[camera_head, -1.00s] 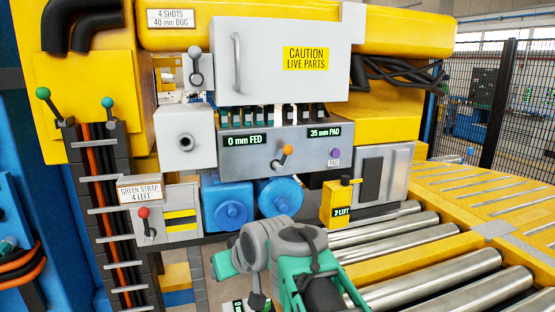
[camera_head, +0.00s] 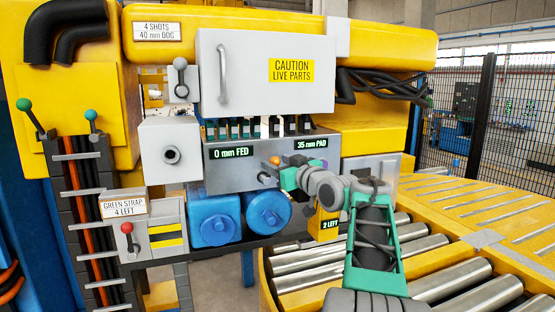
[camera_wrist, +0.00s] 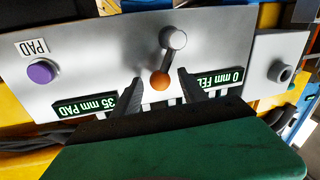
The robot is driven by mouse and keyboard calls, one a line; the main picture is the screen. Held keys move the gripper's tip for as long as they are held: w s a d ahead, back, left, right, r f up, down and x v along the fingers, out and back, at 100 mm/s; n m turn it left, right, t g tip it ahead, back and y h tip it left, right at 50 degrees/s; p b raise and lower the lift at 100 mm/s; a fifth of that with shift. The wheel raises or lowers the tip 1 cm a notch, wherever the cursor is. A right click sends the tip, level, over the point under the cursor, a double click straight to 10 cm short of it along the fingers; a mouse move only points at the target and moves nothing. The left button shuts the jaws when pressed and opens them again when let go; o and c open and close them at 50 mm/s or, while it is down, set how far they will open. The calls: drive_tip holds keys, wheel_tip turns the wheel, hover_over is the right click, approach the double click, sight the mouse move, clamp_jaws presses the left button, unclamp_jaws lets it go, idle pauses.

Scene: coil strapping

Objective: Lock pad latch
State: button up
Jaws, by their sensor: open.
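The lever with an orange knob (camera_head: 275,160) is on the grey control panel (camera_head: 225,174), between the "0 mm FED" display (camera_head: 231,152) and the "35 mm PAD" display (camera_head: 305,144). My gripper (camera_head: 281,164) is at the knob, its fingers partly hidden. The wrist view, which is upside down, shows the knob (camera_wrist: 159,79) between the two dark fingers of my open gripper (camera_wrist: 161,88), with gaps on both sides. The lever's grey pivot (camera_wrist: 174,38) is past the knob. A purple PAD button (camera_wrist: 41,72) is on the panel; my arm hides it in the head view.
A yellow "2 LEFT" box (camera_head: 324,224) is close under my arm. Blue round motors (camera_head: 268,211) are below the panel. A "CAUTION LIVE PARTS" cabinet (camera_head: 262,70) is above. A red-knobbed lever (camera_head: 128,229) is at lower left. Rollers (camera_head: 440,262) are at right.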

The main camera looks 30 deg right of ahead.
drive_tip(key=shift+w, duration=0.15)
clamp_jaws()
idle(0.4)
idle(1.0)
